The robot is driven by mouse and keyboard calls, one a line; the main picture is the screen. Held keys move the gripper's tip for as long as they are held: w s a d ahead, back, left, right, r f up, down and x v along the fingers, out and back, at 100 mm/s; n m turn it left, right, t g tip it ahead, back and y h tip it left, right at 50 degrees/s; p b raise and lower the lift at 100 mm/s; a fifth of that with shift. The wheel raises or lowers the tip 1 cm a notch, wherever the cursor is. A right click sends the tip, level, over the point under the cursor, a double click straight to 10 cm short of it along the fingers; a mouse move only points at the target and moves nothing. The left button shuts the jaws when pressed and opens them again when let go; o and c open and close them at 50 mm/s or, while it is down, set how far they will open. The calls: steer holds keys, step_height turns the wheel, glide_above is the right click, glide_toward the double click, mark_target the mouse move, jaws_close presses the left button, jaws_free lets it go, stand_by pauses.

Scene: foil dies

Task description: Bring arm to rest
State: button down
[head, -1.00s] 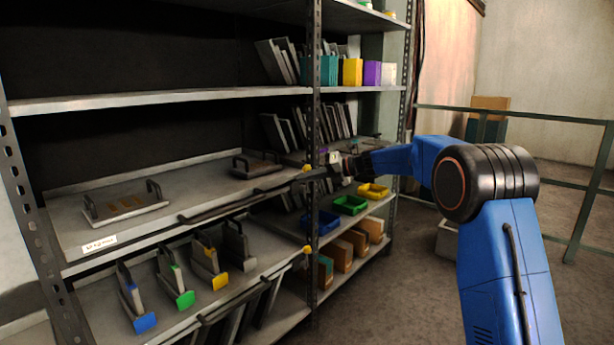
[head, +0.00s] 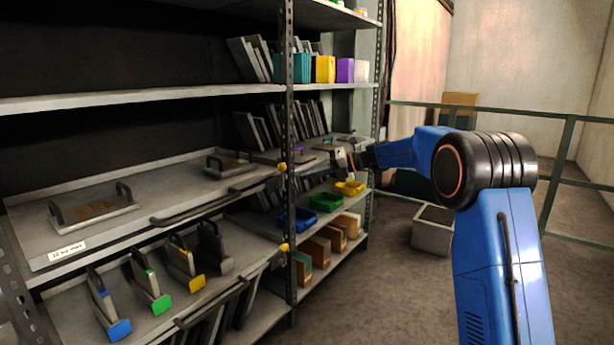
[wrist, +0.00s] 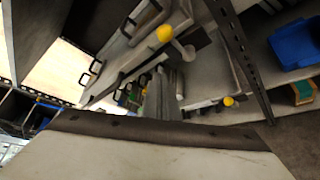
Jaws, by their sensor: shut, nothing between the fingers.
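My blue arm (head: 500,250) stands on the right of the head view, bent at a black joint, and reaches left toward the shelf rack. My gripper (head: 338,160) is at its end, in front of the right-hand bay and just right of the middle post. It is shut and empty. In the wrist view the gripper (wrist: 162,95) shows as grey fingers close together, with the shelf fronts behind it. The fingertips are small in the head view.
The metal shelf rack's post (head: 289,200) stands close to my gripper. A pulled-out tray (head: 120,236) has a front handle and a yellow knob (head: 281,167). Coloured bins (head: 325,201) sit on the right bay. A green railing (head: 570,150) stands behind my arm; floor shows on the right.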

steer(key=shift+s, duration=0.1)
steer(key=s+d+n+h, duration=0.2)
steer(key=s+d+n, duration=0.25)
steer(key=s, duration=0.65)
steer(key=s+d+f+n+h, duration=0.1)
steer(key=s+d+n+h, duration=0.2)
steer(key=s+n, duration=0.55)
steer(key=s+d+n+h, duration=0.2)
steer(key=s+d+n, duration=0.1)
steer(key=s, duration=1)
steer(key=s+d+f+n+h, duration=0.2)
steer(key=s+d+f+n, duration=0.2)
steer(key=s, duration=0.5)
steer(key=s+d+f+n+t+h, duration=0.1)
steer(key=s+d+f+n+h, duration=0.1)
steer(key=s+d+f+n, duration=0.3)
steer(key=s+d+f+n+h, duration=0.2)
steer(key=s+d+f+n, duration=0.2)
steer(key=s, duration=0.9)
steer(key=d+n, duration=0.1)
steer(key=n, duration=0.1)
steer(key=shift+s+d+f+n+t+h, duration=0.3)
steer(key=shift+s+d+f+h, duration=0.05)
steer(key=shift+s+d+h, duration=0.05)
